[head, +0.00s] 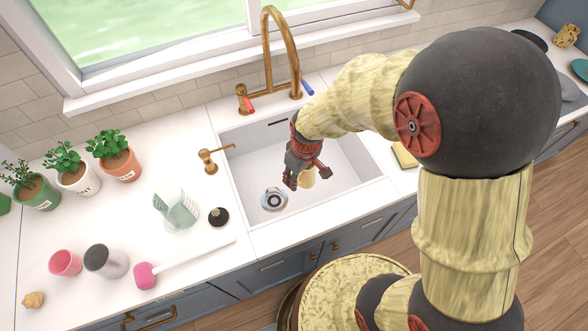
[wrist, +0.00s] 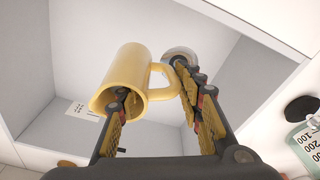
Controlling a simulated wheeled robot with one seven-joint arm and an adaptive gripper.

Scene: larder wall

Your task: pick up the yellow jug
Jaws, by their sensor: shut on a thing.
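The yellow jug (wrist: 124,78) is inside the sink basin, tilted in the wrist view with its open mouth toward me and its handle (wrist: 165,78) to the right. My gripper (wrist: 158,98) is shut on it: one finger reaches into the jug's mouth and the other is on the handle side. In the head view my gripper (head: 292,184) is down in the sink (head: 345,172), and the jug (head: 308,179) shows only partly behind it. I cannot tell whether the jug touches the sink floor.
The sink walls and front rim surround my gripper. The drain (head: 273,199) is close by. A brass tap (head: 268,55) rises behind the sink. On the left counter stand a measuring jug (head: 178,210), a black stopper (head: 218,216), a pink-headed brush (head: 146,275), cups and potted plants.

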